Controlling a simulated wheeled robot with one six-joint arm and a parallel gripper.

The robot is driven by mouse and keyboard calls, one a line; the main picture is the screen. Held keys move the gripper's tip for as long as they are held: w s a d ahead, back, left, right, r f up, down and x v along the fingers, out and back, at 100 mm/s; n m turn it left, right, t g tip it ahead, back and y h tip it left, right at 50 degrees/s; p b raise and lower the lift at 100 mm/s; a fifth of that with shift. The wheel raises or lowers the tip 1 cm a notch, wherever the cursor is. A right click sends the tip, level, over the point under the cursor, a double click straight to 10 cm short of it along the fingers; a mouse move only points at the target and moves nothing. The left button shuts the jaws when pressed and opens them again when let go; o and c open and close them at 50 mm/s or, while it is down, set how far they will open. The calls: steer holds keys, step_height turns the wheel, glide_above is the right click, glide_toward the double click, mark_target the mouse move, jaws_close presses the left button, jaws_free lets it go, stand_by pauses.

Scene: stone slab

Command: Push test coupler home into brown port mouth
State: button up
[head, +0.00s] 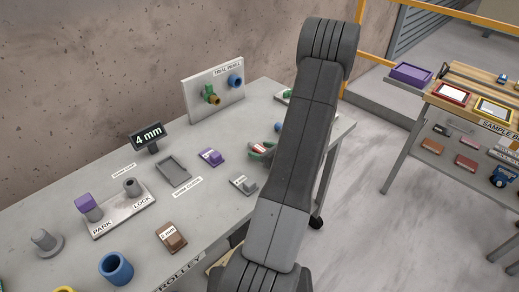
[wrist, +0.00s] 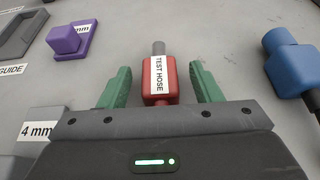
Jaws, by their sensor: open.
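The test coupler (wrist: 161,97) is a red block labelled TEST HOSE with a grey cylindrical tip, lying on the grey slab in the wrist view. My gripper (wrist: 160,72) is open, its green fingers on either side of the coupler with visible gaps. In the head view my gripper (head: 264,145) is low over the slab, partly hidden by my arm; a little red shows there. The trial panel (head: 204,112) stands upright at the back. It carries a brownish-yellow port mouth (head: 215,99), a green fitting (head: 208,89) and a blue port (head: 235,80).
A blue connector (wrist: 288,62) lies right of my gripper in the wrist view. A purple block (head: 211,157), a grey block (head: 243,184), a brown block (head: 171,237), a guide tray (head: 184,177) and a 4 mm sign (head: 148,135) stand on the slab.

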mark_target(259, 147)
steer(key=shift+w+a+f, duration=0.3)
steer(key=shift+w+a, duration=0.15)
steer(key=shift+a, duration=0.05)
steer(key=c, duration=1.1)
steer(key=shift+c, duration=0.2)
steer(key=shift+r, duration=0.2)
step_height(259, 147, up, 9)
steer(key=shift+r+b, duration=0.1)
steer(key=shift+b, duration=0.25)
steer(key=shift+w, duration=0.1)
steer(key=w+a+n+t+h+b, duration=0.1)
steer(key=w+a+n+t+b, duration=0.1)
steer(key=w+a+n+b, duration=0.2)
steer(key=shift+w+a+r+t+h+b, duration=0.35)
steer(key=shift+w+a+b, duration=1.1)
steer(key=shift+b, duration=0.95)
steer(key=shift+s+a, duration=0.1)
steer(key=shift+s, duration=0.1)
